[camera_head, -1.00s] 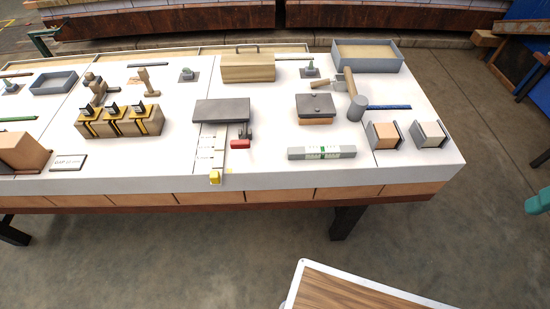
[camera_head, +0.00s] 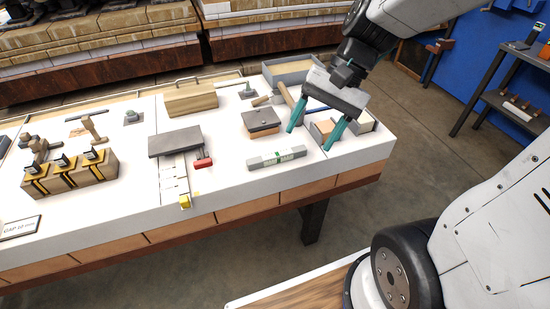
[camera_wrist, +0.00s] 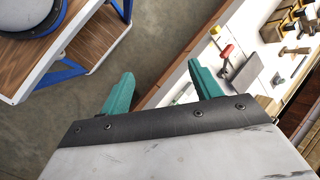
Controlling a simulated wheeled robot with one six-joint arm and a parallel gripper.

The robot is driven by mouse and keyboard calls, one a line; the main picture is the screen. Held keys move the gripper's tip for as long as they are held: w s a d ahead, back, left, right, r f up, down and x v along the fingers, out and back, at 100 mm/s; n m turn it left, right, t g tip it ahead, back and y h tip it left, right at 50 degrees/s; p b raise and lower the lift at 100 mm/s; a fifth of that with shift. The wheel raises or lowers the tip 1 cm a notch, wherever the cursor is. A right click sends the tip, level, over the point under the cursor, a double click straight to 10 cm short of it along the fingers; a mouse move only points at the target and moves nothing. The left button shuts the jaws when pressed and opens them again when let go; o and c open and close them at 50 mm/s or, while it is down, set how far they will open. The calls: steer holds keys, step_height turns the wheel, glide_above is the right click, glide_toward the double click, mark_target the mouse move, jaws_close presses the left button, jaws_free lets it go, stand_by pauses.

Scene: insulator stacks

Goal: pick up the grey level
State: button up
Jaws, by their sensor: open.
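The grey level (camera_head: 277,158) lies flat near the front edge of the white table, a light grey bar with green markings at its middle. My gripper (camera_head: 310,142) is above the right part of the table, to the right of the level and apart from it. Its two teal fingers are spread, with nothing between them. In the wrist view my gripper (camera_wrist: 163,90) is also open and empty, over the floor and the table's edge.
A dark-topped block (camera_head: 261,121) and a mallet (camera_head: 290,103) lie behind the level. A dark plate (camera_head: 175,141) and a red-handled tool (camera_head: 203,162) lie to its left. Small blocks (camera_head: 323,128) and a grey tray (camera_head: 290,73) are near my gripper.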

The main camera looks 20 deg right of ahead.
steer(key=w+d+f+m+t+y, duration=0.2)
steer(key=w+f+m+y, duration=0.3)
steer(key=w+f+m, duration=0.4)
steer(key=m+t, duration=0.4)
steer(key=m, duration=0.3)
glide_toward(278, 154)
steer(key=shift+w+a+f+y, duration=0.15)
steer(key=shift+a+f+y, duration=0.15)
steer(key=shift+f+y, duration=0.1)
steer(key=shift+w+a+f, duration=0.15)
steer(key=shift+a+f, duration=0.05)
steer(key=x, duration=0.7)
steer(key=shift+a+f, duration=0.1)
steer(key=c, duration=1.2)
